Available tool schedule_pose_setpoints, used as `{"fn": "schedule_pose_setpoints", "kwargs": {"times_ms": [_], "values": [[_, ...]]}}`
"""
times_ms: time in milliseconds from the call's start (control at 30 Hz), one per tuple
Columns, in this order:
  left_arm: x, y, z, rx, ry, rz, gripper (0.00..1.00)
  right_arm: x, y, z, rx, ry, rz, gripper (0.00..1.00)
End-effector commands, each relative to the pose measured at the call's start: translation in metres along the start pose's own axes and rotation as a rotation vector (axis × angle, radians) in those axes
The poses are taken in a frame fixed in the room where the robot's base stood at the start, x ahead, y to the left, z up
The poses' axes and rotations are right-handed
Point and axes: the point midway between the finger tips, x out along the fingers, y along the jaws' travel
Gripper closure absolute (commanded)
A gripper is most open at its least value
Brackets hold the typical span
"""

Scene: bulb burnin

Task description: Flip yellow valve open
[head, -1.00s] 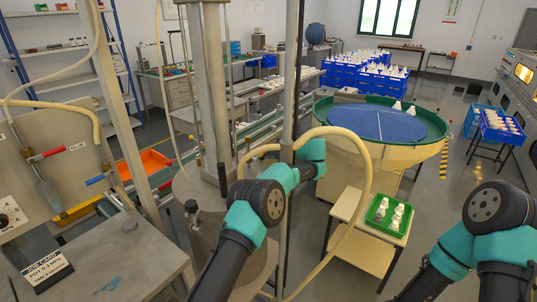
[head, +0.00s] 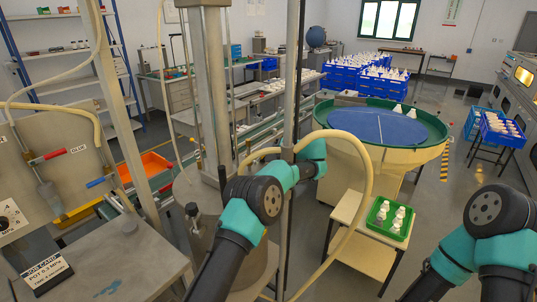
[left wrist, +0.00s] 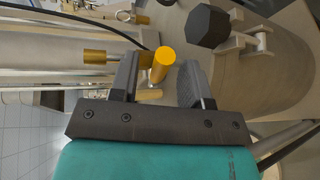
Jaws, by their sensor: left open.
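In the left wrist view, a yellow cylindrical valve handle (left wrist: 163,58) stands between the two fingers of my left gripper (left wrist: 160,78). The fingers are spread apart, with the handle near the left finger; whether they touch cannot be told. A brass-coloured fitting (left wrist: 98,56) lies just left of the handle. In the head view my left arm reaches toward the steel post, and its fingers and the yellow valve are hidden. My right arm's links show at the right edge, but its gripper is outside the picture.
A black hexagonal knob (left wrist: 207,26) sits close above the right finger. A cream hose (head: 370,180) loops around the left wrist, beside a vertical steel post (head: 290,80). A side table with a green tray (head: 372,226) of white bulbs stands to the right.

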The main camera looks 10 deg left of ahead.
Motion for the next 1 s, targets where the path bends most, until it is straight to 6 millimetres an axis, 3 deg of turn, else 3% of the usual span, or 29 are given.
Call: {"fn": "schedule_pose_setpoints", "kwargs": {"times_ms": [267,700,1000], "values": [[-0.010,0.000,0.000,-0.001,-0.002,0.000,0.57,0.000,0.000,0.000,0.000,0.000,0.000,1.00],[-0.067,0.000,0.000,-0.002,-0.001,-0.001,0.57,0.000,0.000,0.000,0.000,0.000,0.000,1.00],[-0.075,0.000,0.000,0.000,0.001,0.000,0.57,0.000,0.000,0.000,0.000,0.000,0.000,1.00]]}}
